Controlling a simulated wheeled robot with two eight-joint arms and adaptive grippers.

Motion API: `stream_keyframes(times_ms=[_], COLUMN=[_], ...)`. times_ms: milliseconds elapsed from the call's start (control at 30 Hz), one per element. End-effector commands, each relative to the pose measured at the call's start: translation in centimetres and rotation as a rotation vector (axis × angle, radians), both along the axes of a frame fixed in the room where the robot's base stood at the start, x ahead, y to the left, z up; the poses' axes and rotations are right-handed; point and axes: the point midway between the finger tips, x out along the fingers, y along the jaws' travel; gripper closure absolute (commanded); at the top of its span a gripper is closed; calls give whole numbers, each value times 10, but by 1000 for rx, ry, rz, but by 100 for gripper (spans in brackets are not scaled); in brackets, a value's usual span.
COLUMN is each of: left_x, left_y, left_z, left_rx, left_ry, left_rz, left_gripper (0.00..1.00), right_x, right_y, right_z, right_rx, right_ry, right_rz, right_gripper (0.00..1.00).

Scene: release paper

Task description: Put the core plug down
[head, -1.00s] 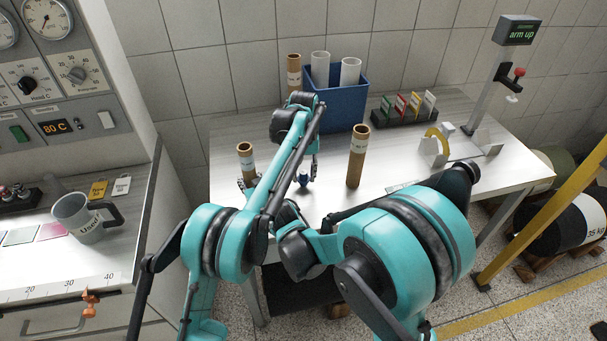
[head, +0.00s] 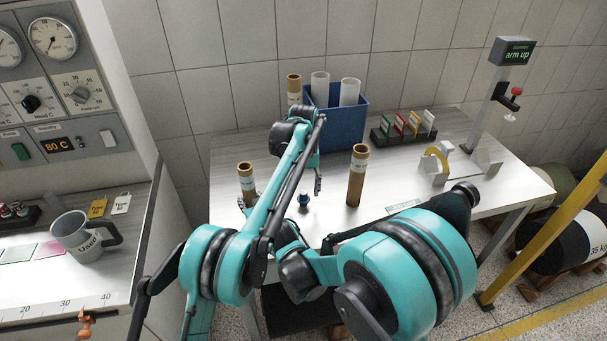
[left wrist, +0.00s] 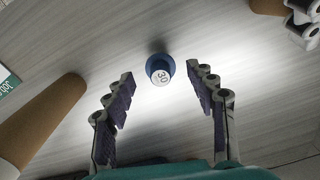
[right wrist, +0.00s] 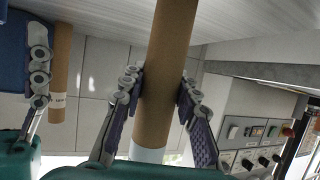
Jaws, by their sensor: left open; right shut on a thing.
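The core plug (head: 304,201) is a small dark blue piece standing on the table in the head view. In the left wrist view the plug (left wrist: 160,72) shows a blue round base and a pale end marked 30. My left gripper (left wrist: 160,92) is open, its fingers apart on either side of the plug in that view and not touching it. In the head view my left gripper (head: 317,186) is just above and beside the plug, partly hidden by my arm. My right gripper (right wrist: 160,88) is shut on a brown cardboard tube (right wrist: 170,40), upright at the left in the head view (head: 246,178).
Another brown tube (head: 357,176) stands right of the plug. A blue bin (head: 338,122) with pale tubes is behind. A rack of coloured cards (head: 403,133) and grey blocks with a yellow arc (head: 438,165) are to the right. The table front around the plug is clear.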

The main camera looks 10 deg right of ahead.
Motion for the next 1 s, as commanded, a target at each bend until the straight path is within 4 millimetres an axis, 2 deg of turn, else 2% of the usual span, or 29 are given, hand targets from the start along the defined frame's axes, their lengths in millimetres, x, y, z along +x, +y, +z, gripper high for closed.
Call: stream_keyframes(times_ms=[200,400,567,600,767,867,1000], left_x=[0,1,0,0,0,0,-1], left_y=[0,0,0,0,0,0,1], left_z=[53,83,94,96,98,96,93], left_rx=[0,0,0,0,0,0,0], left_ry=[0,0,0,0,0,0,0], left_rz=[0,0,0,-1,-73,-215,-523], left_gripper=[44,44,44,53,53,53,53], right_x=[0,0,0,0,0,0,0], right_y=[0,0,0,0,0,0,0], right_z=[0,0,0,0,0,0,0], right_rx=[0,0,0,0,0,0,0], right_ry=[1,1,1,1,1,1,1], right_rz=[0,0,0,0,0,0,0], right_gripper=[99,99,99,99,99,99,99])
